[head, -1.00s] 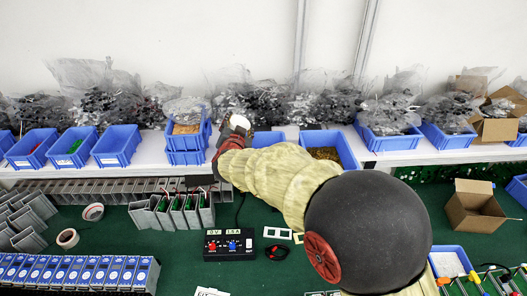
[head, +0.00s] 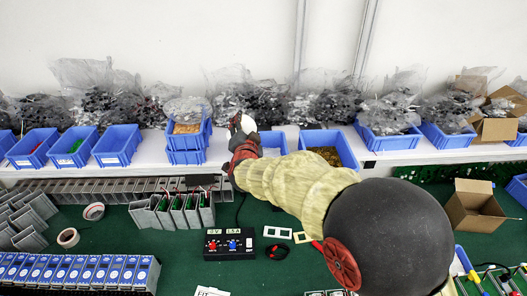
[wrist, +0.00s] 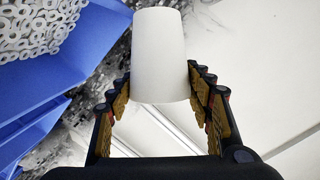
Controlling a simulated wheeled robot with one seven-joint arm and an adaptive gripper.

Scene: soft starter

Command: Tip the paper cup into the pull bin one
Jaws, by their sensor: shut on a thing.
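The white paper cup (wrist: 158,57) is between the two fingers of my gripper (wrist: 158,88) in the wrist view. The gripper is shut on it. In the head view the cup (head: 247,124) shows as a small white shape at the end of my gripper (head: 241,130), raised above the shelf in front of the blue bins. I cannot tell which bin is pull bin one. One blue bin (head: 272,141) is just right of the cup, partly hidden by my arm. My arm hides part of the shelf, and whether the cup holds anything does not show.
Stacked blue bins (head: 185,157) stand left of the gripper; a bin of white rings (wrist: 30,70) shows at left in the wrist view. A bin with brown contents (head: 326,151) is to the right. Bagged dark parts (head: 268,105) stand behind. A black box with knobs (head: 229,244) is on the green bench.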

